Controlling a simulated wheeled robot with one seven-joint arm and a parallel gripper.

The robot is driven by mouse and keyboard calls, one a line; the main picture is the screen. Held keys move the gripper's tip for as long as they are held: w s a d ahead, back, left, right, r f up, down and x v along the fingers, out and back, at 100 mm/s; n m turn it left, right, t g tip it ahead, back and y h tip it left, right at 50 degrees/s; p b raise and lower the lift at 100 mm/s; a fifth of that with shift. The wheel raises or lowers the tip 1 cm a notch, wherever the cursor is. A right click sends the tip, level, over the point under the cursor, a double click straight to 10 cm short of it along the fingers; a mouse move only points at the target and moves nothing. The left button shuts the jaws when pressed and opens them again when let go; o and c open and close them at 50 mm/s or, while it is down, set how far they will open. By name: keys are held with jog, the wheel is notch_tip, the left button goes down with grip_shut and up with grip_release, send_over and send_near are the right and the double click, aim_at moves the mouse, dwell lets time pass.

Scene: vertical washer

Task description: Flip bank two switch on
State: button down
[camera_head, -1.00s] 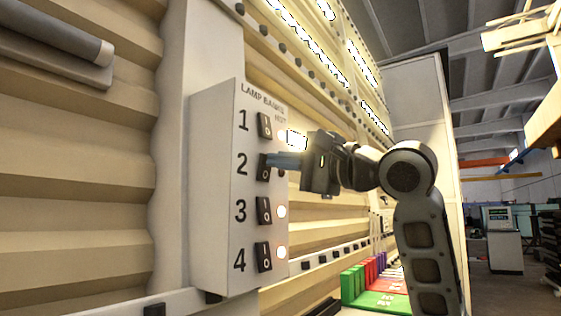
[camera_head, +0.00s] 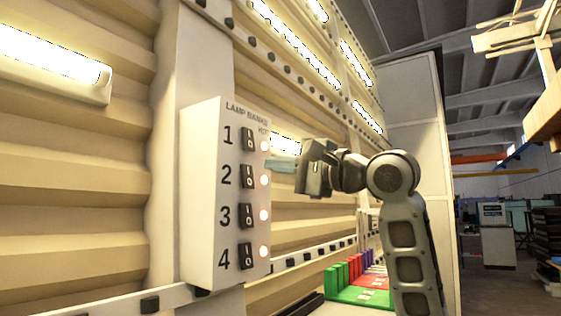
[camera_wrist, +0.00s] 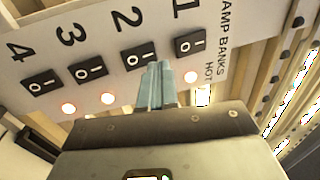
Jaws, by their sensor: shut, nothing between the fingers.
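The switch box (camera_head: 203,215) is a pale panel labelled LAMP BANKS, with black rocker switches numbered 1 to 4. The bank two switch (camera_head: 249,176) is the second from the top, with a lit lamp (camera_head: 265,181) to its right. In the wrist view the bank two switch (camera_wrist: 138,54) is just above the fingertips. My gripper (camera_head: 272,163) is shut and empty, its blue fingers to the right of the panel, at a height between switches 1 and 2. It also shows in the wrist view (camera_wrist: 161,66), where any gap to the panel is hard to judge.
Bank one switch (camera_head: 249,139), bank three switch (camera_head: 248,214) and bank four switch (camera_head: 246,256) are close by. Lamps beside all the switches glow. A lit tube lamp (camera_head: 55,60) is on the ribbed wall at upper left. Red and green blocks (camera_head: 345,272) stand below my arm.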

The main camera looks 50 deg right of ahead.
jog(key=s+r+b, duration=0.1)
jog(key=s, duration=0.8)
jog(key=shift+s+d+r, duration=0.15)
jog(key=shift+s+r, duration=0.1)
jog(key=shift+r, duration=0.1)
